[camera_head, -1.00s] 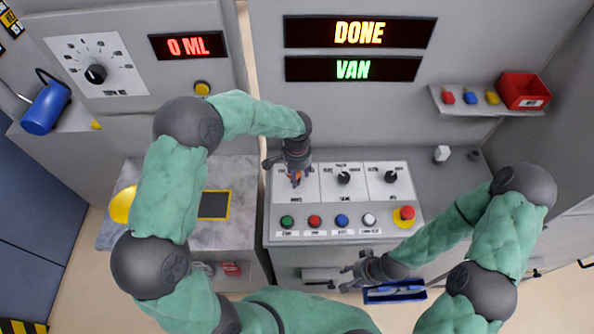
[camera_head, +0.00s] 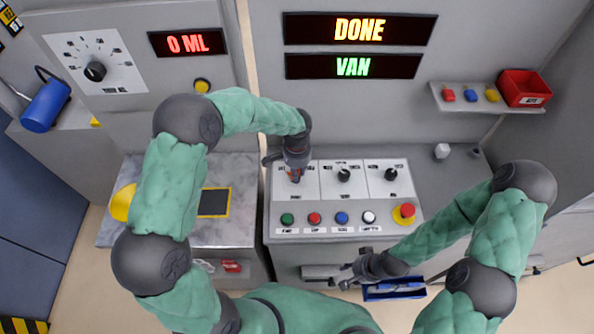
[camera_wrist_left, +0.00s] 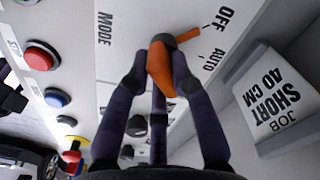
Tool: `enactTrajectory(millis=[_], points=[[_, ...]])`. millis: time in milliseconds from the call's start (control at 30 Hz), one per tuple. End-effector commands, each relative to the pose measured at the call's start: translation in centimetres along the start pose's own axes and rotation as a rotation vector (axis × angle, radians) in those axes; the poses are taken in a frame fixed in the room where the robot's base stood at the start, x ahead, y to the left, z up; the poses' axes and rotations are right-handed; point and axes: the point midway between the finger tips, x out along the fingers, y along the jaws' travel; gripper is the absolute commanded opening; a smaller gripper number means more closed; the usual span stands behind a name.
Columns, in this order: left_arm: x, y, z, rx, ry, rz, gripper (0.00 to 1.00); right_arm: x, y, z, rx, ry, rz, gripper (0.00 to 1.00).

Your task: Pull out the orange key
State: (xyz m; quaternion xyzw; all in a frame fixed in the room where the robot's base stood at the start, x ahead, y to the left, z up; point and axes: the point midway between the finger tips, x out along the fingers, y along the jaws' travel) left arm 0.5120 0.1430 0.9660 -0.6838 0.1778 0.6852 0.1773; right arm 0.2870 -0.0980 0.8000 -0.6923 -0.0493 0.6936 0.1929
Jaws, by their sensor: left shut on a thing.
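The orange key (camera_wrist_left: 160,68) sits at the dark switch on the left panel of the console, beside the printed words OFF and AUTO. My left gripper (camera_wrist_left: 157,77) is shut on its orange body, with one finger on each side. A thin orange part sticks out to the upper right of the switch. In the head view my left gripper (camera_head: 295,174) hides most of the key; only a bit of orange shows. I cannot tell how deep the key sits. My right gripper (camera_head: 347,275) hangs empty in front of the console, its fingers apart.
The console (camera_head: 320,243) has two black knobs right of the key and a row of coloured buttons with a red stop button (camera_head: 404,213). A blue tray (camera_head: 395,290) is near my right gripper. A JOB SHORT 40 CM card (camera_wrist_left: 268,97) stands close to my left gripper.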

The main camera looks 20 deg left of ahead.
Motion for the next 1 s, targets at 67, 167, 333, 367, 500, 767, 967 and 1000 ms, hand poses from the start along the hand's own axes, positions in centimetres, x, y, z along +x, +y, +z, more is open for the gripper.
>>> enactTrajectory(millis=[67,167,333,367,500,767,967,1000], points=[[-0.3,-0.1,-0.1,-0.001,0.002,-0.001,0.0,-0.1,0.0,0.0,0.0,0.0,0.0,0.4],[-0.4,0.0,-0.1,-0.001,0.002,-0.001,0.0,-0.2,-0.1,0.0,0.0,0.0,0.0,0.4],[-0.5,0.0,-0.1,-0.001,0.001,-0.001,0.0,-0.2,-0.1,0.0,0.0,0.0,0.0,0.4],[-0.5,0.0,-0.1,-0.001,0.001,-0.001,0.0,-0.2,-0.1,0.0,0.0,0.0,0.0,0.4],[-0.5,0.0,-0.1,0.0,0.001,-0.001,0.0,-0.2,-0.1,0.0,0.0,0.0,0.0,0.4],[-1.3,0.0,-0.1,-0.001,0.002,-0.001,0.0,-0.8,-0.3,0.0,0.0,0.0,0.0,0.4],[-2.2,0.0,-0.1,-0.001,0.002,-0.001,0.0,-1.3,-0.5,0.1,0.0,0.0,0.0,0.4],[-2.4,0.0,-0.1,0.0,0.001,-0.001,0.0,-1.4,-0.5,0.1,0.0,0.0,0.0,0.4]])
